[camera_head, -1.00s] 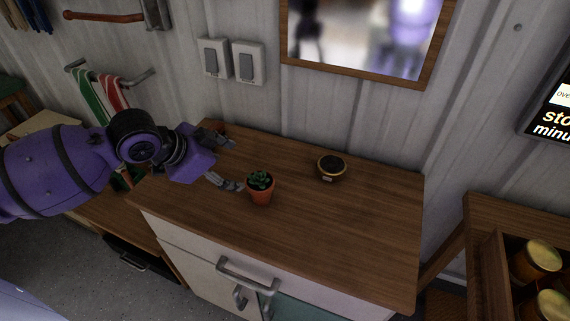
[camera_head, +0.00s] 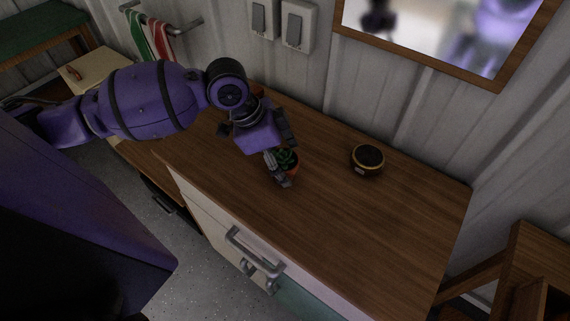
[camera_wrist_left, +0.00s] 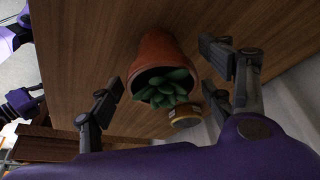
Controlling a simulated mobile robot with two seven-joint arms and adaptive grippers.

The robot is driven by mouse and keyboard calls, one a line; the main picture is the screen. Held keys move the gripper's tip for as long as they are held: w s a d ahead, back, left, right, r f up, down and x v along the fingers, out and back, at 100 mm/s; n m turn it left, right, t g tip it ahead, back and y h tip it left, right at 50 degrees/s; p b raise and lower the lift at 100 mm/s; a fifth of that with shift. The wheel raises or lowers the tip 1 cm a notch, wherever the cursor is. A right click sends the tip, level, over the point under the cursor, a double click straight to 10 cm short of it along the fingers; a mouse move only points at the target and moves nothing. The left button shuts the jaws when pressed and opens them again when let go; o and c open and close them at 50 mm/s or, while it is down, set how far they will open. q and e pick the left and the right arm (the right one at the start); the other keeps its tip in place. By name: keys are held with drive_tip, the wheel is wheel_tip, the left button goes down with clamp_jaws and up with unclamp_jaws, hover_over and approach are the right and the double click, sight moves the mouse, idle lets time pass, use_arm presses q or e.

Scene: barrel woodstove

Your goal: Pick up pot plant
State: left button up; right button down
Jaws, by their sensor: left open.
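The pot plant is a small green succulent in a terracotta pot (camera_head: 293,167), upright on the wooden cabinet top. In the head view my left gripper (camera_head: 285,160) is at the plant and partly hides it. In the left wrist view the pot (camera_wrist_left: 158,50) shows between the two open fingers of my left gripper (camera_wrist_left: 165,78), with its leaves toward the camera. Gaps show between the pot and both fingers, so nothing is gripped.
A round dark container with a gold rim (camera_head: 367,160) stands on the cabinet top (camera_head: 340,220) right of the plant. A wall with a framed mirror (camera_head: 450,40) bounds the back. The right part of the top is clear.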

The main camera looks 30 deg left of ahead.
use_arm(q)
drive_tip(key=shift+d+f, duration=0.15)
drive_tip(key=shift+f, duration=0.4)
use_arm(e)
drive_tip(key=shift+w+r, duration=0.15)
drive_tip(key=shift+w, duration=0.1)
use_arm(q)
drive_tip(key=c, duration=1.5)
drive_tip(key=shift+o, duration=0.2)
drive_tip(key=shift+w, duration=0.1)
use_arm(e)
drive_tip(key=shift+s+d, duration=0.15)
drive_tip(key=shift+s, duration=0.05)
use_arm(q)
drive_tip(key=shift+r, duration=0.1)
